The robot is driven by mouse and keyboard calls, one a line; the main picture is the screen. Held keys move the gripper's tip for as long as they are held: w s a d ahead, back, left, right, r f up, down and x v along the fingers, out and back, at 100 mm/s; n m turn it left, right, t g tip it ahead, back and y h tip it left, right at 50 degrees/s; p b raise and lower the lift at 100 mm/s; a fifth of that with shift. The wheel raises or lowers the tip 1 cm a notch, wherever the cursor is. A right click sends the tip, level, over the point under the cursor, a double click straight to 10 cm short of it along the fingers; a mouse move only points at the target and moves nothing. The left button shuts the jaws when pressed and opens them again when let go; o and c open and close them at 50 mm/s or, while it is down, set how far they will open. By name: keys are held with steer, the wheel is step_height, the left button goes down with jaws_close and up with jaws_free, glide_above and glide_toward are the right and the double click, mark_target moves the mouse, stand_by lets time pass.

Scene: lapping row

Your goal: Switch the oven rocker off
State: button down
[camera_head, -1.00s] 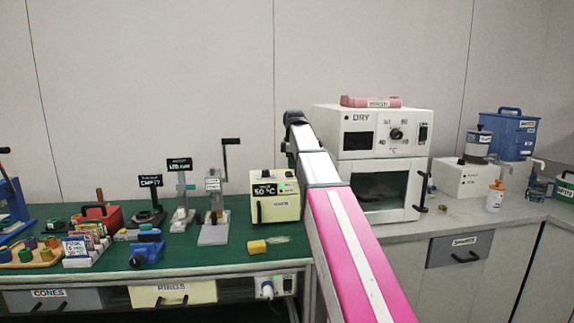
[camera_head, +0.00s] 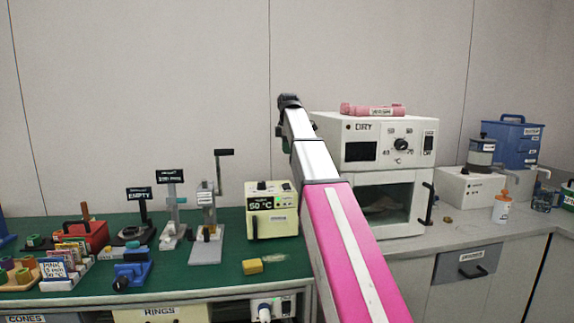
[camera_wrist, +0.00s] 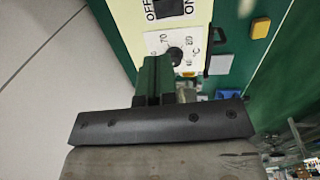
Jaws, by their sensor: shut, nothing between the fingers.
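The white oven (camera_head: 370,122), marked DRY, stands on the grey counter at the right. Its dark rocker (camera_head: 429,143) is at the right end of its panel, beside a round knob (camera_head: 401,144); its position is too small to tell. My gripper (camera_wrist: 165,85) is shut and empty. In the head view its end is high, left of the oven and above a cream box (camera_head: 286,225) showing 50 °C; the tips are unclear there. The wrist view shows a cream panel with a black OFF/ON rocker (camera_wrist: 166,8) and a dial (camera_wrist: 175,56), just beyond the fingers, apparently that box's top.
A yellow block (camera_head: 252,267) lies on the green bench before the cream box. Hand-levered stands (camera_head: 207,235) are left of it. A pink roll (camera_head: 373,110) lies on the oven. A white box (camera_head: 470,186) and blue container (camera_head: 512,143) stand right of it.

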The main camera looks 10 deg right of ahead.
mark_target(287, 186)
steer(key=f, duration=0.4)
steer(key=w+f, duration=0.1)
steer(key=f, duration=0.8)
steer(key=shift+w, duration=0.25)
steer(key=shift+f, duration=0.2)
steer(key=shift+s, duration=0.1)
steer(key=shift+s+r, duration=0.2)
steer(key=shift+s, duration=0.4)
steer(key=shift+a+r, duration=0.1)
steer(key=shift+r, duration=0.5)
step_height(287, 186, up, 13)
steer(key=s, duration=0.1)
steer(key=shift+s+f, duration=0.15)
steer(key=shift+s, duration=0.2)
